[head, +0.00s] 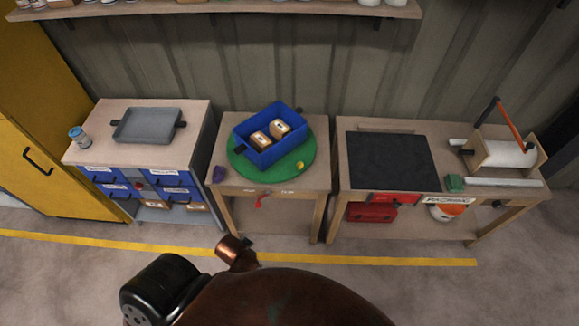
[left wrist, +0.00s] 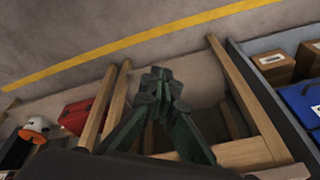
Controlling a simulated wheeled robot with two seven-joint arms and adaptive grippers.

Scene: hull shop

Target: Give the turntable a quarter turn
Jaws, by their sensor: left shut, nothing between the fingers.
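The turntable is a round green disc (head: 309,157) on the middle wooden table (head: 315,189). A blue crate (head: 268,156) sits on it at a tilt to the table edges, holding two light brown boxes (head: 269,134). A small yellow knob (head: 300,166) is near the disc's front right edge. My left gripper (left wrist: 158,80) shows in the left wrist view, shut and empty, with wooden table legs and floor beyond it. The turntable does not show in that view. My right gripper is in neither view.
A drawer cabinet (head: 196,122) with a grey tray (head: 148,125) stands left. A workbench (head: 470,205) stands right. The floor in front is clear.

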